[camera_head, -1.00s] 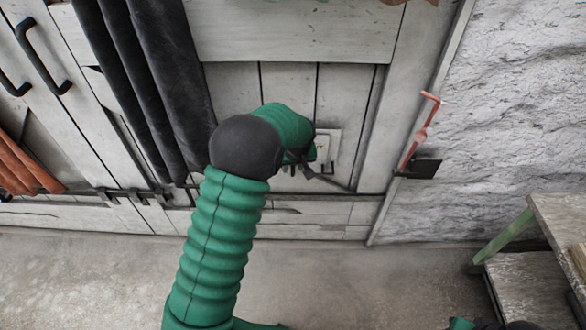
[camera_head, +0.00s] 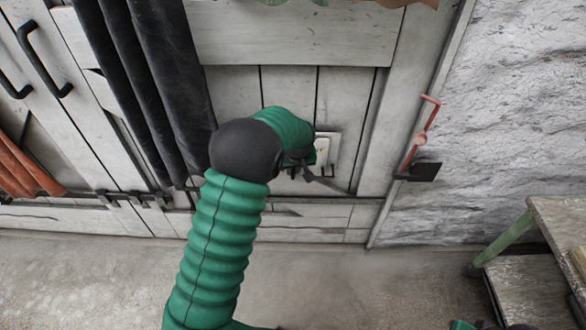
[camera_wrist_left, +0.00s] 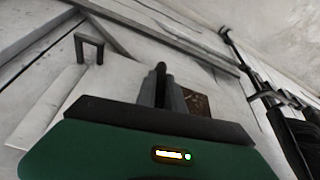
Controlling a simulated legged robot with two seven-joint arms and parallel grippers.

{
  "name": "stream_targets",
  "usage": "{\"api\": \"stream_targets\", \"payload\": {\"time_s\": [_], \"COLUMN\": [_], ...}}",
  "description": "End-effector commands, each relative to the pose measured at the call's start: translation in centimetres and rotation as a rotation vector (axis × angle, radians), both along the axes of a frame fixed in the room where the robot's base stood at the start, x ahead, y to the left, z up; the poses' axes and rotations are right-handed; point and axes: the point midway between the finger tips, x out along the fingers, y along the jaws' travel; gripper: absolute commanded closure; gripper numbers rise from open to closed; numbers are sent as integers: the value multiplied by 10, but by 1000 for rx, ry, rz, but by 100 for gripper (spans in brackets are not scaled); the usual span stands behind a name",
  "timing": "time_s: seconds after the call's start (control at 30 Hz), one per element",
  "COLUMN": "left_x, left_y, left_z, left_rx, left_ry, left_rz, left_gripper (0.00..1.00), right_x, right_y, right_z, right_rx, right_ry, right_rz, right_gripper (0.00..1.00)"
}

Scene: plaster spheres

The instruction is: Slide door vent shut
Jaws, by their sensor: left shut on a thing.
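The door vent (camera_head: 328,150) is a small pale plate low on the grey plank door (camera_head: 290,90), partly hidden by my left arm. My left gripper (camera_head: 303,172) is at the vent's lower left. In the left wrist view, my left gripper (camera_wrist_left: 162,88) is shut on a slim dark part at the vent; the fingers hide most of it. A brown speckled patch (camera_wrist_left: 197,103) shows just right of the fingers. A dark U-shaped handle (camera_wrist_left: 88,46) stands apart to the left.
Dark hanging strips (camera_head: 160,80) are left of my arm. A red bar (camera_head: 420,135) with a dark bracket is on the door frame at right. A wooden bench (camera_head: 545,240) stands at lower right. The floor (camera_head: 350,285) between is clear.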

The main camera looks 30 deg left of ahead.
Motion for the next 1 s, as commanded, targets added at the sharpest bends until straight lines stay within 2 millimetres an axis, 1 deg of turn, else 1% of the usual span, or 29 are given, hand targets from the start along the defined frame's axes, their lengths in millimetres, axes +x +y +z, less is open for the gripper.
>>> {"api": "stream_targets", "payload": {"time_s": [0.87, 0.93, 1.0], "left_x": [1, 1, -3], "left_y": [0, 1, 6], "left_z": [1, 1, 2], "left_rx": [0, 0, -1], "left_ry": [-4, -3, -2], "left_rz": [-1, -1, 1], "left_gripper": [100, 100, 100], "right_x": [0, 0, 0], "right_y": [0, 0, 0], "right_z": [0, 1, 4], "right_rx": [0, 0, 0], "right_ry": [0, 0, 0], "right_rz": [0, 0, 0], "right_gripper": [66, 66, 66]}}
